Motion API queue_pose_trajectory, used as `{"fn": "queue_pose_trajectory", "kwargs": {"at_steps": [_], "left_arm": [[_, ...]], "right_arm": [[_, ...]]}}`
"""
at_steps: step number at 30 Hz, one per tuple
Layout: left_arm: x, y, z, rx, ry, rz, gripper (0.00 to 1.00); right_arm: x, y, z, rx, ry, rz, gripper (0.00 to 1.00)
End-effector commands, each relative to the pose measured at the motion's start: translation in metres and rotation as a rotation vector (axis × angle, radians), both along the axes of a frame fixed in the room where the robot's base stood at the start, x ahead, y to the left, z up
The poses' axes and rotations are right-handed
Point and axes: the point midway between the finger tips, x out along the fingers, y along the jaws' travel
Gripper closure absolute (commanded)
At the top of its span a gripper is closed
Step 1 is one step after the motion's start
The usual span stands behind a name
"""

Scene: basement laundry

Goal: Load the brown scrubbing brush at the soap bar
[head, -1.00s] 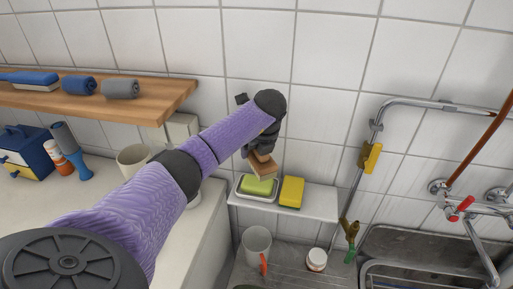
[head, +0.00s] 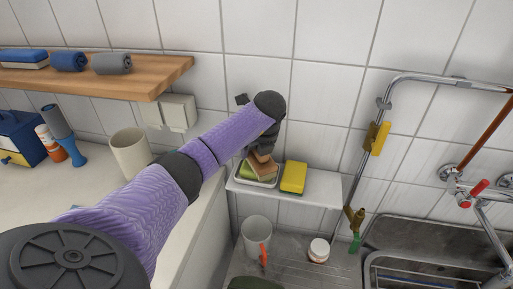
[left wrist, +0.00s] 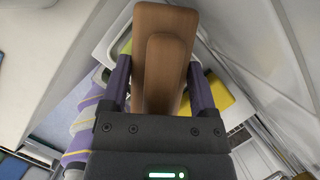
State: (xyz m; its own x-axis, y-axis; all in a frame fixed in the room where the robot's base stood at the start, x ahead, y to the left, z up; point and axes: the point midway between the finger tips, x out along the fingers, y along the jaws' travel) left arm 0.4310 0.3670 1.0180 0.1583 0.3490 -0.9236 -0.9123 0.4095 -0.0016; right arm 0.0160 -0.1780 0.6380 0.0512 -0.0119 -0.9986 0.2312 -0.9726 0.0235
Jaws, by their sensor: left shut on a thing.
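The brown scrubbing brush (head: 263,162) is held in my left gripper (head: 264,148), which is shut on it. In the left wrist view the brush (left wrist: 165,30) fills the space between the two fingers. The green soap bar (head: 246,170) lies in a white dish (head: 238,179) on a small wall shelf (head: 318,186). The brush is at the soap's right side and hides part of it. I cannot tell whether they touch. In the left wrist view only a sliver of the soap shows beside the brush. My right gripper is not in view.
A yellow sponge (head: 294,176) lies on the shelf just right of the dish. A metal pipe (head: 361,160) with a yellow item runs beside the shelf. A clear cup (head: 256,232) and a white-lidded jar (head: 319,250) stand below. The shelf's right end is free.

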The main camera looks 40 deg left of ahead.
Motion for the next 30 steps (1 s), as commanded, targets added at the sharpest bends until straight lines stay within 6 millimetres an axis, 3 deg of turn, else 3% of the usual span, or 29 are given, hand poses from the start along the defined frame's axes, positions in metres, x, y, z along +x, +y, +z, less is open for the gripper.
{"fn": "queue_pose_trajectory", "kwargs": {"at_steps": [30], "left_arm": [[-0.0001, 0.0002, -0.0079, 0.000, 0.000, 0.001, 0.71]], "right_arm": [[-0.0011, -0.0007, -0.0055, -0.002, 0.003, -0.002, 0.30]]}}
